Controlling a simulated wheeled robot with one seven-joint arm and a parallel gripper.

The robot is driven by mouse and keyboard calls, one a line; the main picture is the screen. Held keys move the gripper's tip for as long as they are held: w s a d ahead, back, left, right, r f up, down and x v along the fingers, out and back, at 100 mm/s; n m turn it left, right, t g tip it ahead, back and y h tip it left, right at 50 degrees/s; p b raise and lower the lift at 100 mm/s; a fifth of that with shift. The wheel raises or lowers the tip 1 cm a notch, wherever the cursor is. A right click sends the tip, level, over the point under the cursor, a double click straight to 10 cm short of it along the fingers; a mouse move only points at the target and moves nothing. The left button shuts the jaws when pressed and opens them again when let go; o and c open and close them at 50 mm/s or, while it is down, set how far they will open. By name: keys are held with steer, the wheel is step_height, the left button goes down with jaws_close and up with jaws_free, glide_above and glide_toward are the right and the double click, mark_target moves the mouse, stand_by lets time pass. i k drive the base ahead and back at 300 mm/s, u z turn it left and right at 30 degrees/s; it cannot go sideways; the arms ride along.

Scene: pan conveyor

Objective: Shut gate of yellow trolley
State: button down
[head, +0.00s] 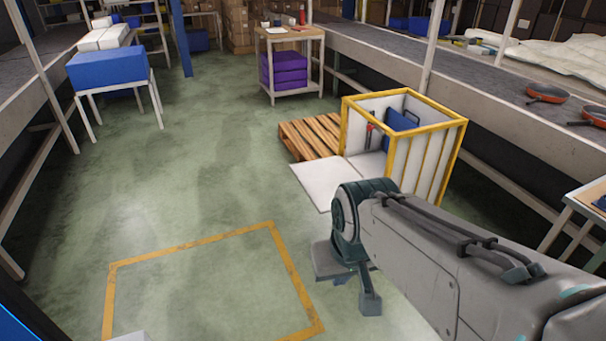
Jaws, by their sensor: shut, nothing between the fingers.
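The yellow trolley (436,127) is a box with a yellow frame and white panels, standing right of the middle in the head view. Its left side is open. A flat white panel (319,184), which looks like its gate, is lowered and reaches out from that side at floor level. Blue and red items show inside the trolley. My gripper (350,282) is nearer the camera, below the panel in the picture and apart from it. It is shut and empty. My arm hides the lower front part of the trolley.
A wooden pallet (311,135) lies just behind the panel. A conveyor (480,91) with red pans (547,93) runs along the right. A yellow floor outline (190,248) lies in front at left.

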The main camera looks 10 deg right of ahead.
mark_target(320, 179)
steer(key=z, duration=0.15)
steer(key=i, duration=1.3)
steer(key=z, duration=0.15)
